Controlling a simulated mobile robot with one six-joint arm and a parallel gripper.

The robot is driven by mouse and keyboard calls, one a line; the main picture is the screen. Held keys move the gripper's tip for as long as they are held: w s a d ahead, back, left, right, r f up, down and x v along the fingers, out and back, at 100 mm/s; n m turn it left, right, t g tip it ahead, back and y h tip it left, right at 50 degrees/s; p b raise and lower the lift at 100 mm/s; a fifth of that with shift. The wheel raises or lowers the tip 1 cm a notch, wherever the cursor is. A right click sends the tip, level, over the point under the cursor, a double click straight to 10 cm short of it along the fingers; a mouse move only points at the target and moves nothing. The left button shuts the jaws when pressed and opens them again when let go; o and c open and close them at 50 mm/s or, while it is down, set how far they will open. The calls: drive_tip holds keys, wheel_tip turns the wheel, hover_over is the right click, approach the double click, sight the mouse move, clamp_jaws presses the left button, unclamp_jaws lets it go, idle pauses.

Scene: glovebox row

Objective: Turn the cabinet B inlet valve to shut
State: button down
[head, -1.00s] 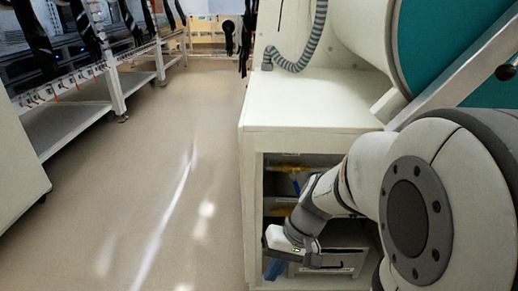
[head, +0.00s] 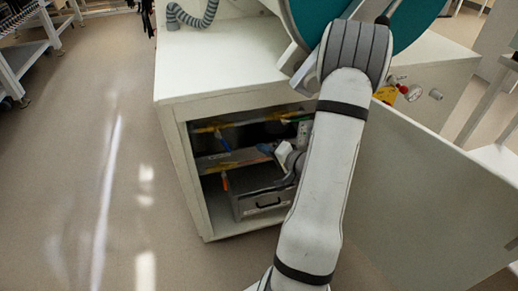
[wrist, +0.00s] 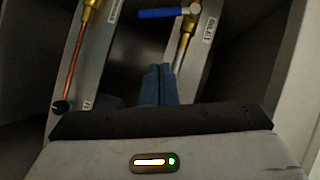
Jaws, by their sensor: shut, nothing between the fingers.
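In the wrist view a blue lever handle (wrist: 168,13) sits at the top of a brass valve (wrist: 188,22). It lies crosswise to the pipe (wrist: 180,55), pointing left. A label (wrist: 209,30) beside it appears to read INLET. My gripper (wrist: 160,68) has its two blue fingers together and empty, below the lever in the picture and apart from it. In the head view my gripper (head: 268,149) is inside the open lower compartment of the white cabinet (head: 215,70), partly hidden by my arm. I cannot read a cabinet letter.
In the wrist view a copper pipe (wrist: 76,55) with brass fittings and a black end runs at left. In the head view a grey drawer box (head: 262,202) stands low in the compartment. An open door panel (head: 410,190) is at right. The floor at left is clear.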

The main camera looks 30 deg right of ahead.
sight(224, 143)
drive_tip(key=w+a+f+b, duration=0.2)
drive_tip(key=w+a, duration=0.3)
drive_tip(key=w, duration=0.4)
drive_tip(key=shift+a+f, duration=0.2)
drive_tip(key=shift+f, duration=0.3)
